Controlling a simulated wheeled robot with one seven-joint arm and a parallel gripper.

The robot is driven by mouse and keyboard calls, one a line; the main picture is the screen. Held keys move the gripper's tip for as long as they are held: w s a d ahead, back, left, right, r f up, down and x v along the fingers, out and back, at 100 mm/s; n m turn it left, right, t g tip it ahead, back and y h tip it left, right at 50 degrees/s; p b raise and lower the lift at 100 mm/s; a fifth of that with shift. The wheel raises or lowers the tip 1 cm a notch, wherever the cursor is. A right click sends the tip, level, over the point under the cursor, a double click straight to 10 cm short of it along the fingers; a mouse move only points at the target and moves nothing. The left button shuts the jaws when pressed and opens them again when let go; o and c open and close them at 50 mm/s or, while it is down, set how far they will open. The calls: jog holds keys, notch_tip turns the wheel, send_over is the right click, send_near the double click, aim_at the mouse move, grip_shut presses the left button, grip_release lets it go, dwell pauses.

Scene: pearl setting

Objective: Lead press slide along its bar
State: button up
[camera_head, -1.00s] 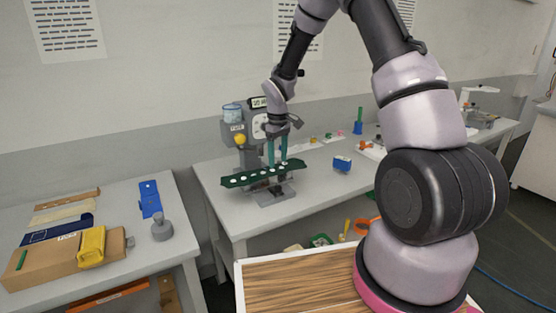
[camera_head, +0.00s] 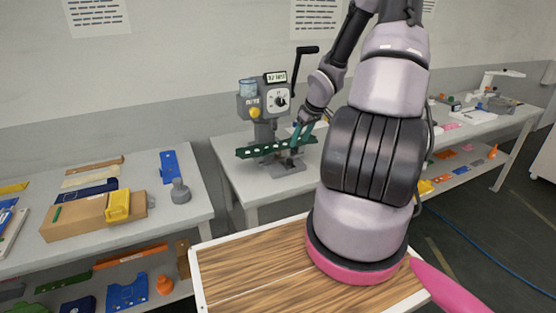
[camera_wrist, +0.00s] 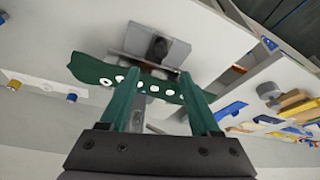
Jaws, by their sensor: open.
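The grey press (camera_head: 264,115) stands on the back table, with a dial, a yellow knob and a black crank handle at its top right. A dark green bar (camera_head: 252,151) with several white round spots runs across its front, above the grey base. My gripper (camera_head: 299,138) is open at the right part of the bar, its teal fingers slanting down. In the wrist view, the open gripper (camera_wrist: 158,82) has its two fingertips at the green bar (camera_wrist: 92,71), which crosses the gap between them. I cannot tell whether they touch it. No separate slide piece can be told apart.
The left table holds a cardboard-coloured box (camera_head: 80,216) with a yellow item (camera_head: 118,206) and a grey knobbed weight (camera_head: 180,191). A wood-topped surface (camera_head: 255,270) is in front, beside my arm. Small parts lie on the table at right.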

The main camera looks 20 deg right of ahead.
aim_at(290, 159)
jog(key=x, duration=1)
jog(key=shift+w+f, duration=0.1)
jog(key=shift+f, duration=0.3)
grip_shut()
dwell(1.0)
